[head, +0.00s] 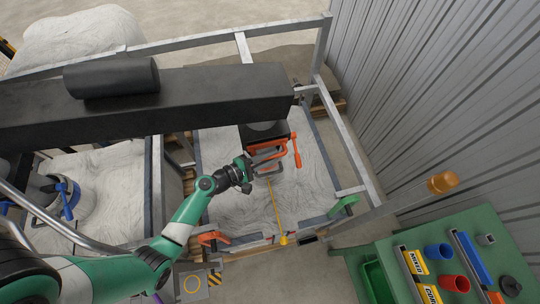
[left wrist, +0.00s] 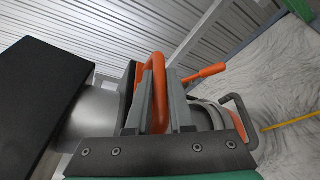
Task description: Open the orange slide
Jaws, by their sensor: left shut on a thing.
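The orange slide (head: 281,143) sits under a dark square spout in the middle of the head view, above a white bag. Its orange loop handle (left wrist: 156,66) rises between the two grey fingers of my left gripper (left wrist: 160,92) in the left wrist view. My left gripper (head: 252,166) comes to the slide from the lower left in the head view, shut on the handle. The fingers partly cover the handle. How far the slide stands out of the spout is hard to tell. My right gripper is not in view.
An orange lever (left wrist: 205,74) sticks out beside the slide. A grey metal frame (head: 330,105) surrounds the white bag (head: 235,205). A yellow cord (head: 276,210) hangs below the spout. A green table (head: 480,222) with cups stands at the lower right.

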